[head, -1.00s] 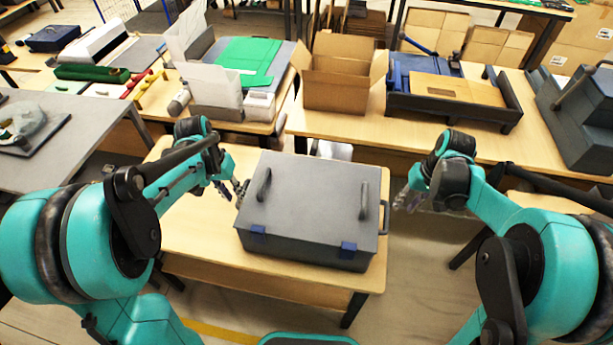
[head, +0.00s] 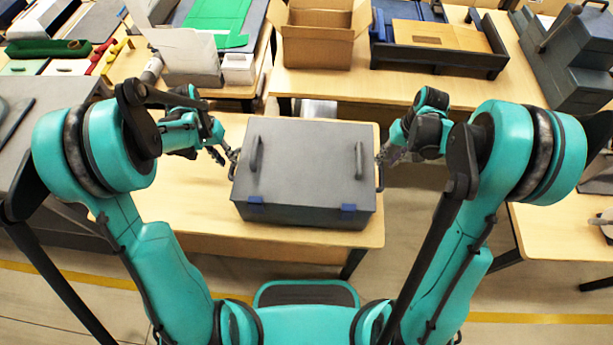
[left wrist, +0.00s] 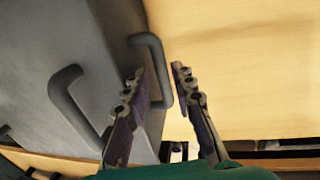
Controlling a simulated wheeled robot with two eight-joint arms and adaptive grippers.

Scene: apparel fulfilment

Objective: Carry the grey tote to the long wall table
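The grey tote (head: 306,175), lidded, with two top handles and blue latches, sits on a small wooden table (head: 210,205). My left gripper (head: 228,157) is at the tote's left side. In the left wrist view its two fingers (left wrist: 159,70) are apart, with the tote's side handle (left wrist: 150,44) reaching between them; no grip on it shows. My right gripper (head: 384,158) is beside the tote's right-side handle (head: 379,177); its fingers are too small to tell open from shut. A long wooden table (head: 350,88) stands behind; I cannot tell whether it is the long wall table.
An open cardboard box (head: 318,40) and a dark tray with a brown panel (head: 440,37) stand on the long table. White and green items (head: 215,20) crowd the back left. A grey bench (head: 50,125) is at left. Another wooden table (head: 565,235) is at right.

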